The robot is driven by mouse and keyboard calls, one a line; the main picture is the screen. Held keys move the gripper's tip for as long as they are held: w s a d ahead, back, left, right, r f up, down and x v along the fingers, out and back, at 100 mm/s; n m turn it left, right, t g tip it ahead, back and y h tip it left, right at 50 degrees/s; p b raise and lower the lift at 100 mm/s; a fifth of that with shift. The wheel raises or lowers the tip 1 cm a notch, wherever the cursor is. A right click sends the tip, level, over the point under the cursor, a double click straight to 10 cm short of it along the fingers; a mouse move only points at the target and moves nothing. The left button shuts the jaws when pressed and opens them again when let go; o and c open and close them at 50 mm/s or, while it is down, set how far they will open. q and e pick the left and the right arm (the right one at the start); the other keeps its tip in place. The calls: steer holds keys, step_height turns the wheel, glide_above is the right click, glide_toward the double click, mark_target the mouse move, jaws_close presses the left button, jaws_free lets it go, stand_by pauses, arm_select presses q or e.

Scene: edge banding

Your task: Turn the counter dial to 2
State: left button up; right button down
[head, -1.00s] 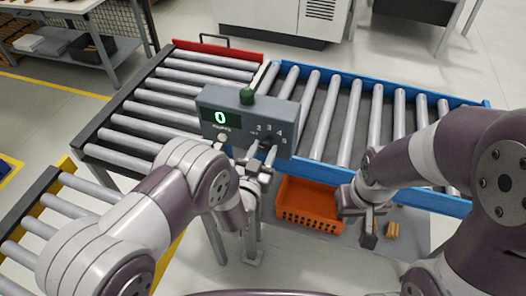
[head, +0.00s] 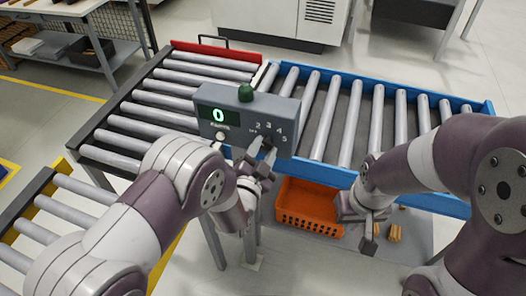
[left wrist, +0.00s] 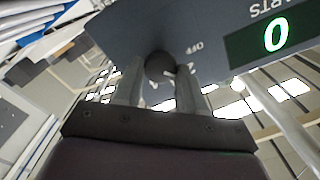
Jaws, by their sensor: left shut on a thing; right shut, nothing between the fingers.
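The grey counter box (head: 243,112) stands in front of the roller conveyor, with a green display reading 0 (head: 218,115) and a green dome on top. Its dark dial knob (left wrist: 160,66) is on the right part of the face, among the marks OFF, 2, 3, 4 and 5. My left gripper (head: 266,155) is at the dial, and in the left wrist view its two fingers (left wrist: 158,90) are shut on the knob from both sides. The knob's pointer is hard to make out. My right gripper (head: 372,236) is shut and empty, low on the right.
An orange crate (head: 308,212) sits below the conveyor, left of my right gripper. Small tan blocks (head: 394,234) lie beside that gripper. The roller conveyor (head: 345,120) with a blue rail fills the space behind the box. A white button (head: 220,137) is below the display.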

stand_by(0.3)
arm_select(q)
steer(key=o, duration=1)
steer(key=shift+s+f, duration=0.1)
steer(key=shift+s, duration=0.15)
steer(key=b+v, duration=0.3)
steer(key=v, duration=0.9)
steer(key=shift+a, duration=0.1)
